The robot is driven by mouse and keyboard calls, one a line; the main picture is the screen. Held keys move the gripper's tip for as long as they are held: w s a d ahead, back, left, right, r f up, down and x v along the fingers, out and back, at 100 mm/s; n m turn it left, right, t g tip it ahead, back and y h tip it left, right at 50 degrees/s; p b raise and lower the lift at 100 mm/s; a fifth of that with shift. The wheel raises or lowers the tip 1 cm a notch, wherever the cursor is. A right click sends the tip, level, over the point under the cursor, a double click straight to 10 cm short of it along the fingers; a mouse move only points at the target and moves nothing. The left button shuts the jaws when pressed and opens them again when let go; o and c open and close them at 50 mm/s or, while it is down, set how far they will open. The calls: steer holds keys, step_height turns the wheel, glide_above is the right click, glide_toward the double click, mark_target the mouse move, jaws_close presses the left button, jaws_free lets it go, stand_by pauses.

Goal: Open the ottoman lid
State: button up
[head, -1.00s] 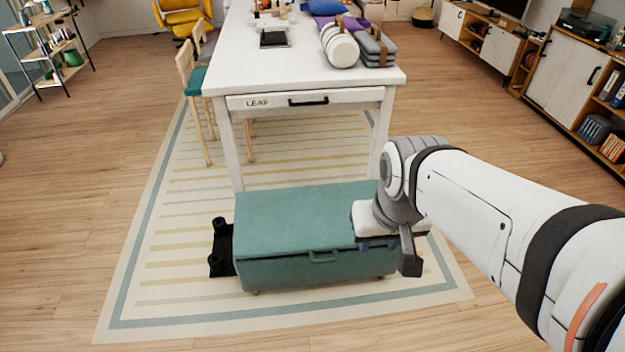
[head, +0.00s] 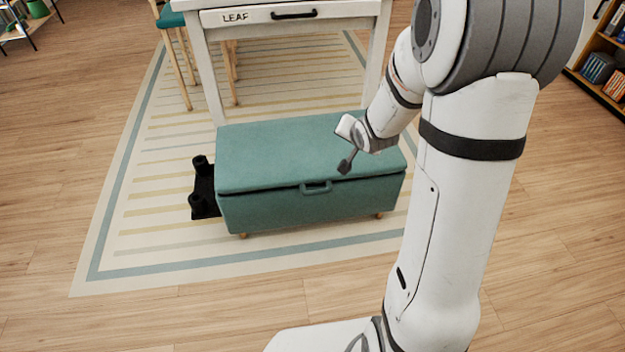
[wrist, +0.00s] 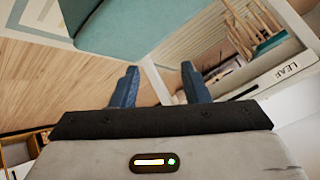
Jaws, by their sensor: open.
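The teal ottoman (head: 270,205) stands on the striped rug in the head view, its lid (head: 275,155) down with a thin dark seam below it. A teal handle (head: 316,187) sits at the middle of its front, near the seam. My gripper (head: 346,164) is in front of or over the right part of the lid, to the right of and above the handle; contact cannot be told. In the wrist view the two blue-lit fingers of my gripper (wrist: 160,88) are apart with nothing between them. The teal ottoman also shows at the top of the wrist view (wrist: 135,25).
A white table (head: 290,14) with a drawer marked LEAF stands right behind the ottoman. A black object (head: 203,190) lies against the ottoman's left side. Wooden floor (head: 200,310) in front is clear.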

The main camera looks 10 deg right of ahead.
steer(key=w+a+f+m+t+y+b, duration=0.1)
steer(key=w+f+m+y+b, duration=0.3)
steer(key=f, duration=0.7)
steer(key=w+a+f+n+t+h+b, duration=0.15)
steer(key=f+b, duration=0.35)
steer(key=f, duration=0.5)
steer(key=m+t+y+b, duration=0.3)
steer(key=m+y+b, duration=0.15)
steer(key=b, duration=0.35)
glide_toward(317, 192)
steer(key=w+f, duration=0.1)
steer(key=w, duration=0.2)
steer(key=b+x, duration=0.1)
steer(key=x, duration=0.3)
steer(key=b+x, duration=0.1)
steer(key=x, duration=0.3)
steer(key=shift+s+a+f, duration=0.15)
steer(key=shift+s+a, duration=0.05)
steer(key=shift+a, duration=0.15)
jaws_close()
